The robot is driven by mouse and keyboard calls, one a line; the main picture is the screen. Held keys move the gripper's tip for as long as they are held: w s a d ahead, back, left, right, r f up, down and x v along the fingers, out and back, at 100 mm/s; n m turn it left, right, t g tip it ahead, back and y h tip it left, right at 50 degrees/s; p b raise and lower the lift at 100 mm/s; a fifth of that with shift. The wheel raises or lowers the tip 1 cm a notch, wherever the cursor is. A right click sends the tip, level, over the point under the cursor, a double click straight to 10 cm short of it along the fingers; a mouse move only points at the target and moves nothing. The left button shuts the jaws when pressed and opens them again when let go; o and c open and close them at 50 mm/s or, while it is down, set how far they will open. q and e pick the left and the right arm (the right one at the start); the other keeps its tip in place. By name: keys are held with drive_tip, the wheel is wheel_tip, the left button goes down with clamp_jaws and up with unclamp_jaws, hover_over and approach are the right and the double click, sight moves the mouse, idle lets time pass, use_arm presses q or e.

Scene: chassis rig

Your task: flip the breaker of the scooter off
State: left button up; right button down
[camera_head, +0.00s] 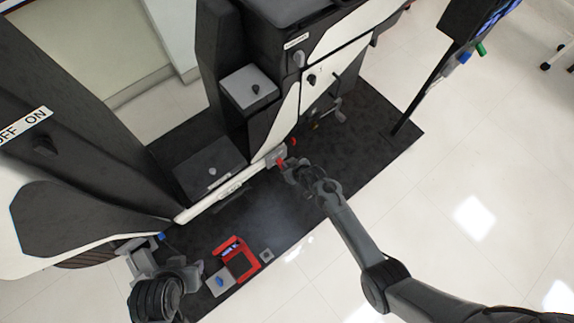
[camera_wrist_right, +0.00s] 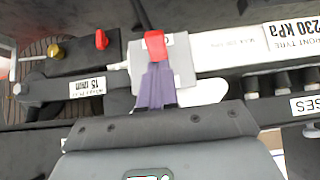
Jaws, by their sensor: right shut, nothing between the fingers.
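The scooter's breaker is a small grey box (camera_wrist_right: 181,58) with a red lever (camera_wrist_right: 155,44), in the right wrist view; the box sits on a white bar. In the head view the red lever (camera_head: 281,162) is at the bar's right end. My right gripper (camera_head: 288,168) is shut and empty right at the lever. In the wrist view its purple fingers (camera_wrist_right: 154,78) meet the lever's lower end or lie just in front of it; I cannot tell if they touch. My left gripper (camera_head: 140,254) seems to be at the lower left, its fingers unclear.
A red frame (camera_head: 252,268) and a small grey box with a blue part (camera_head: 220,281) lie at the dark mat's front edge. A second red knob (camera_wrist_right: 101,39) stands left of the breaker. An OFF/ON label (camera_head: 24,126) is on the left panel.

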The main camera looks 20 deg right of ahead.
drive_tip(key=p+v, duration=0.9)
drive_tip(key=v, duration=0.4)
drive_tip(key=shift+s+d+p, duration=0.2)
drive_tip(key=shift+s+p, duration=0.15)
drive_tip(key=shift+s, duration=0.15)
drive_tip(key=shift+f, duration=0.1)
